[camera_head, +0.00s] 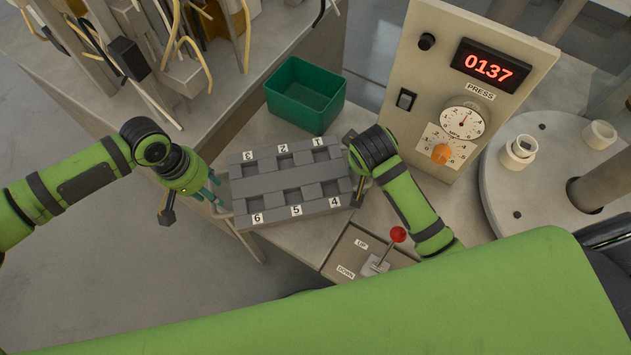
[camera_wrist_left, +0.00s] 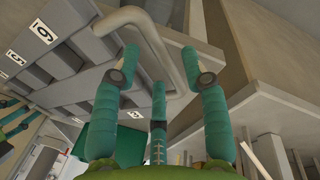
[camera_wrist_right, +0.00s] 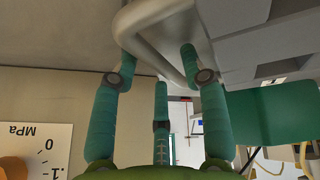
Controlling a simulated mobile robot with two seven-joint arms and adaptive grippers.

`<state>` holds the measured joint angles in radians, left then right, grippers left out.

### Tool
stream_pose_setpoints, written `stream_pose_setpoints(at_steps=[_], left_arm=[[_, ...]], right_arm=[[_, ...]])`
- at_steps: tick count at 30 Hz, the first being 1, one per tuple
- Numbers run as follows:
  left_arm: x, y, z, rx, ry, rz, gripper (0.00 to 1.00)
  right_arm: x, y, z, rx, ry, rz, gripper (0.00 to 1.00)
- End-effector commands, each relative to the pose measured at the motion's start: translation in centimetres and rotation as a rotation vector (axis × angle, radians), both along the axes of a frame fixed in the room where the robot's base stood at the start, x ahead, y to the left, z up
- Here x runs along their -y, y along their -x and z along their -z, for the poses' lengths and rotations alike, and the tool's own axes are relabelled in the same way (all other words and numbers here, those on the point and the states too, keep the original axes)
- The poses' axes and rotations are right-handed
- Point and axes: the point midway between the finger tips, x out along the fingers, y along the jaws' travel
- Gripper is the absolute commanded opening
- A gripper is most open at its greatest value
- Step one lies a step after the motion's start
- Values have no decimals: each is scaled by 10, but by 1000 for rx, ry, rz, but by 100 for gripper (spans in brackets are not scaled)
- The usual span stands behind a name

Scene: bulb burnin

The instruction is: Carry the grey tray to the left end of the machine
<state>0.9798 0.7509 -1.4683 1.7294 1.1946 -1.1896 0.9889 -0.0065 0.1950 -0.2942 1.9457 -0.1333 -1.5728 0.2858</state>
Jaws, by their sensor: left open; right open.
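The grey tray (camera_head: 288,178) has two rows of square pockets numbered 1 to 6, and the pockets look empty. It is at the bench's left edge, in front of the green bin. A bent bar handle shows at each end. My left gripper (camera_head: 212,194) is open at the left handle; in the left wrist view this handle (camera_wrist_left: 166,42) runs between its spread fingers. My right gripper (camera_head: 357,186) is open at the right end, partly hidden by its own arm; in the right wrist view the handle (camera_wrist_right: 152,38) lies between its fingers. I cannot tell whether the fingers touch the handles.
The green bin (camera_head: 305,94) stands behind the tray. The machine panel (camera_head: 470,85) reads 0137 and has an orange knob. A red-knobbed lever (camera_head: 397,235) marked UP and DOWN is in front. A round plate (camera_head: 550,175) is at the right; a wire-filled bench is at the upper left.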

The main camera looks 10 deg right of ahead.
Motion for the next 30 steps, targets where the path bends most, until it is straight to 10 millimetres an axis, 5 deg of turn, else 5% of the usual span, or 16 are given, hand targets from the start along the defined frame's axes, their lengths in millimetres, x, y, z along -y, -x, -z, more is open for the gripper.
stream_pose_setpoints(at_steps=[15,23,30], left_arm=[[-19,0,-95,2,-3,-2,45],[-20,1,-103,0,-4,-2,45],[-20,1,-103,0,-4,-2,45]], right_arm=[[-1,0,0,0,-2,-1,45],[-4,5,-13,3,-4,-2,45],[-15,23,-59,7,-5,-2,45]])
